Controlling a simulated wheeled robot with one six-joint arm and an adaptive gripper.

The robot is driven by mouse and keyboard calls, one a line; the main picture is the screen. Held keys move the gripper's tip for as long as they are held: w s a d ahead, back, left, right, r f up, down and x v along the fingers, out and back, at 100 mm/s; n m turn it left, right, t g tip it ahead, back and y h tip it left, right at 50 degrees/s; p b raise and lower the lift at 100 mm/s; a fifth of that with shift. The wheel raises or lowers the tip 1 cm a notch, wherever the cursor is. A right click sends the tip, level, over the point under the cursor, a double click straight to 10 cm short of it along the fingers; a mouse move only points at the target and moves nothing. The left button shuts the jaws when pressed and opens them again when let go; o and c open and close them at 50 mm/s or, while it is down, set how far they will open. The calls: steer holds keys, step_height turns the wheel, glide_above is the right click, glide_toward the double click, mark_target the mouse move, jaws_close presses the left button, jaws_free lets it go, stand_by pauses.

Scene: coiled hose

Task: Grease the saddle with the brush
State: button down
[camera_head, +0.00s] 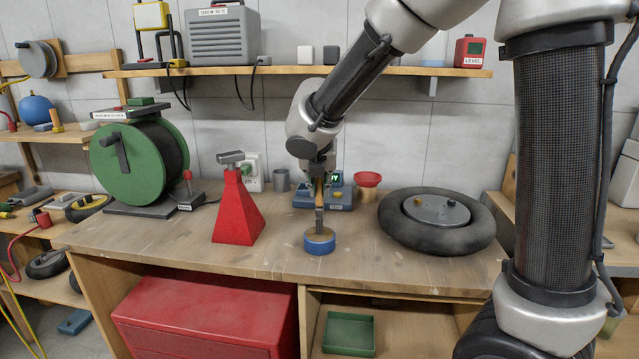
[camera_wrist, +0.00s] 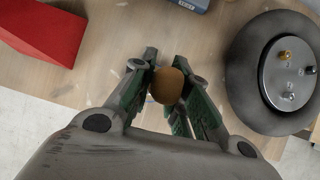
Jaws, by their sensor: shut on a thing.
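My gripper (camera_head: 319,172) is shut on the upright brush (camera_head: 319,196), gripping it by its handle. In the wrist view the round brown handle end (camera_wrist: 166,86) shows between the green-padded fingers. The brush's lower end is at the blue tin (camera_head: 320,247) on the bench; I cannot tell whether the bristles touch its tan contents. The red jack stand (camera_head: 238,212) stands left of the tin with the grey saddle (camera_head: 230,157) on top. Part of the stand (camera_wrist: 45,28) shows at the wrist view's upper left. The tin is hidden there.
A black tyre (camera_head: 400,235) with a grey hub lies to the right. A green reel (camera_head: 122,160) and a small lever box (camera_head: 188,198) stand at the left. A blue device (camera_head: 340,196) and a red funnel (camera_head: 368,180) are behind. The bench front is clear.

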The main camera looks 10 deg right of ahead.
steer(key=shift+f, duration=0.5)
stand_by(1.1)
steer(key=shift+r, duration=0.1)
steer(key=shift+r, duration=3.45)
